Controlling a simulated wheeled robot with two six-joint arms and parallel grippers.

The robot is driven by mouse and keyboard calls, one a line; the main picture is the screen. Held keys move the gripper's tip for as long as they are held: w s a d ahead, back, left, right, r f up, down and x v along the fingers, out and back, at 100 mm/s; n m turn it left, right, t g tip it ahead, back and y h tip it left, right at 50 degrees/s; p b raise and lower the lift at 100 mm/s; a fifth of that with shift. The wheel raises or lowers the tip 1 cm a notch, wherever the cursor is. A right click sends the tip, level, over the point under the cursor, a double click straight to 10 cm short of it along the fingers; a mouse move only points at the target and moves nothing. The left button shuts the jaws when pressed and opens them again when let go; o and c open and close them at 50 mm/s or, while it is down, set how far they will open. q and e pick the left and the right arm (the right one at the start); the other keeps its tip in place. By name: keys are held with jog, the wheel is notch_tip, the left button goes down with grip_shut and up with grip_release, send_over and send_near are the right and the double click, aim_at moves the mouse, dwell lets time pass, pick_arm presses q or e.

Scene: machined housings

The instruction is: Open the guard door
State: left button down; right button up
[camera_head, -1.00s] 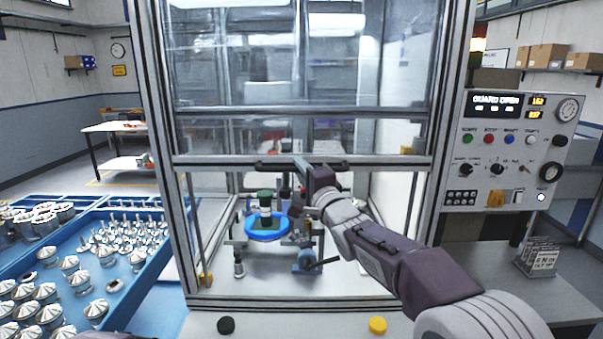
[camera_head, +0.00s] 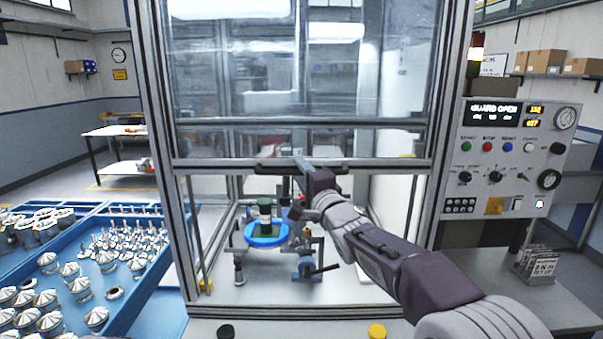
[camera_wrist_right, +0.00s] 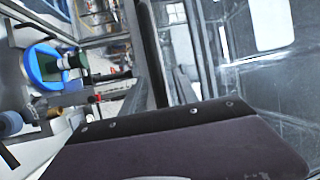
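The guard door (camera_head: 235,85) is a clear framed panel on the front of the machine enclosure. It stands raised, with its lower edge well above the enclosure's base, leaving an opening underneath. A dark horizontal handle (camera_head: 271,169) runs along its lower edge. My right gripper (camera_head: 301,164) is at the middle of this handle, its arm reaching in from the lower right. In the right wrist view a dark bar (camera_wrist_right: 148,50) runs up beyond my gripper's body. The fingertips are hidden there, so their closure is unclear. My left gripper is out of view.
Inside the enclosure stands a fixture with a blue disc (camera_head: 266,237). The control panel (camera_head: 510,155) at right reads "GUARD OPEN". A blue tray (camera_head: 150,275) of metal parts lies at left. Black (camera_head: 226,331) and yellow (camera_head: 377,331) buttons sit in front.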

jog(key=shift+s+d, duration=0.1)
jog(key=shift+s, duration=0.1)
jog(key=b+v, duration=0.3)
jog(key=v, duration=0.5)
jog(key=shift+s, duration=0.25)
jog(key=shift+d+f, duration=0.1)
jog(key=shift+d, duration=0.05)
